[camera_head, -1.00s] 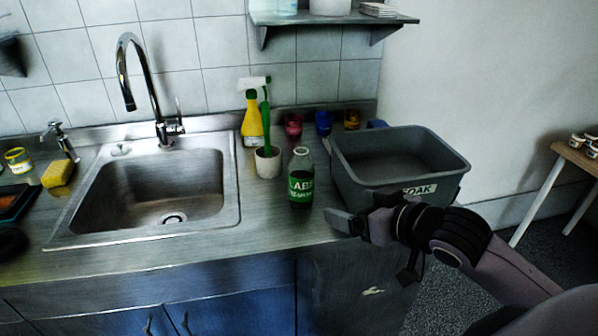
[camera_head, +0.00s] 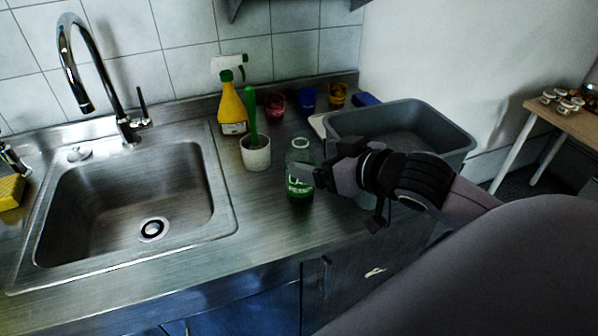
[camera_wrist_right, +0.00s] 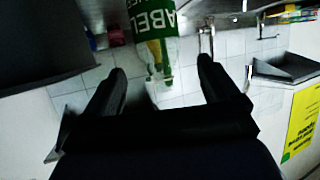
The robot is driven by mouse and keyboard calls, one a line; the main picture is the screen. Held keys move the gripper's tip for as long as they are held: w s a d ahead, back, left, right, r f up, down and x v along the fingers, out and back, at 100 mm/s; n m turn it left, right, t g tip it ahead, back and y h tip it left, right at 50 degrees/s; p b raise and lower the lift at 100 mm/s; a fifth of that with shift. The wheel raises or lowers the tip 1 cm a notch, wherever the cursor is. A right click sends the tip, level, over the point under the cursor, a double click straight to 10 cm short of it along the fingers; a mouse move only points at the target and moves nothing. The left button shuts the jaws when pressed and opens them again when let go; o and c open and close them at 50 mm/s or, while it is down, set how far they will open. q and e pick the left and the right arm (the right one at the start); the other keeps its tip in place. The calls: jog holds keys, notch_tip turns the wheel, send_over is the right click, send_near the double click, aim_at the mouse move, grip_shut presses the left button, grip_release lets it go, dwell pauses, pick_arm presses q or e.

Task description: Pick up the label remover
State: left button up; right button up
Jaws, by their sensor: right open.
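The label remover is a clear bottle (camera_head: 299,189) with a green label, standing upright on the steel counter left of the grey bin. My right gripper (camera_head: 312,174) is at the bottle's right side in the head view, and its finger partly covers the label. In the right wrist view the bottle (camera_wrist_right: 152,28) hangs down from the top of the picture, its narrow end between the two spread fingers (camera_wrist_right: 161,70). The fingers are open, with gaps on both sides of the bottle. My left gripper is not in view.
The grey bin (camera_head: 345,124) stands right of the bottle. A white cup (camera_head: 256,155) with a green-handled brush and a yellow spray bottle (camera_head: 232,108) stand to its left. Colored cups (camera_head: 308,99) line the wall. The sink (camera_head: 60,225) is at left.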

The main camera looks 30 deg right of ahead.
jog(key=shift+w+a+f, duration=0.15)
jog(key=shift+w+f, duration=0.8)
jog(key=shift+w, duration=0.2)
jog(key=shift+w+a+f, duration=0.2)
jog(key=shift+w+f, duration=0.8)
jog(key=shift+w, duration=0.2)
jog(key=shift+w+a+f, duration=0.15)
jog(key=shift+w+f, duration=0.8)
jog(key=shift+w, duration=0.2)
jog(key=c, duration=1.2)
jog(key=shift+r, duration=0.2)
